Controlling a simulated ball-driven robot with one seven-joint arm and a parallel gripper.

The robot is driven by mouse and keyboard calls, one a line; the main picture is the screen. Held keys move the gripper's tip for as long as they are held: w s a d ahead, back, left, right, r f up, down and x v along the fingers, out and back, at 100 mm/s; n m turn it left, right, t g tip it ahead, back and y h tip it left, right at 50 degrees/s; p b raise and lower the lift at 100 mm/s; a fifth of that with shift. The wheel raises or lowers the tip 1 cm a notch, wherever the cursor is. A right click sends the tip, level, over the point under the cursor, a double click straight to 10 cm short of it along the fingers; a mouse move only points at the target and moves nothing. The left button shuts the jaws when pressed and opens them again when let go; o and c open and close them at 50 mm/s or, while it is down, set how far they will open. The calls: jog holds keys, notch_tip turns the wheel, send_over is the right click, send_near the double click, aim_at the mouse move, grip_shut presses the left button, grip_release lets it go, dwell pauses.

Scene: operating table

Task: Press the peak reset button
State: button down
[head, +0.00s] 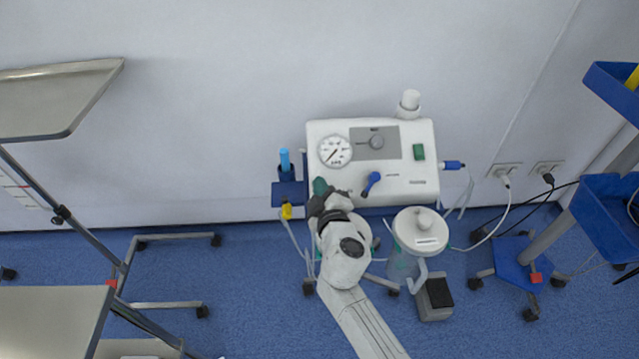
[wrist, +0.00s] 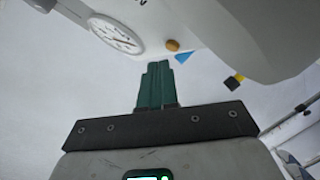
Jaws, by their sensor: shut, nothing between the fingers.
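A white medical unit (head: 400,187) with a round dial gauge (head: 334,151) stands against the wall. In the wrist view the gauge (wrist: 115,33) shows at upper left, with a small round orange button (wrist: 172,45) to its right. No label on this button can be read, and I cannot make it out in the head view. My gripper (head: 319,185) is in front of the unit's lower left, below the gauge. Its green fingers (wrist: 157,66) are shut and empty, with the tips just below the button in the wrist view. Contact cannot be told.
A lidded jar (head: 420,232) hangs at lower right. A metal stand (head: 60,85) is at left, a blue cart (head: 605,215) at right.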

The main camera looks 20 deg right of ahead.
jog(key=s+r+p, duration=0.1)
jog(key=r+p, duration=0.1)
jog(key=s+a+r+p, duration=0.1)
jog(key=r, duration=0.1)
jog(key=shift+s+p, duration=0.3)
jog(key=shift+s, duration=0.05)
jog(key=shift+d, duration=0.15)
dwell(0.7)
jog(key=s+d+f+m+g+h+p, duration=0.3)
jog(key=s+d+m+g, duration=0.4)
jog(key=s+d, duration=0.7)
jog(key=s+a+f+m+g+y, duration=0.1)
jog(key=s+a+g+y, duration=0.1)
jog(key=s, duration=0.9)
jog(key=s+a+f+g+y, duration=0.2)
jog(key=s+g, duration=0.4)
jog(key=s, duration=0.5)
jog(key=shift+s+a+f+m+y, duration=0.25)
jog(key=shift+a+m+y, duration=0.15)
jog(key=shift+a+y, duration=0.45)
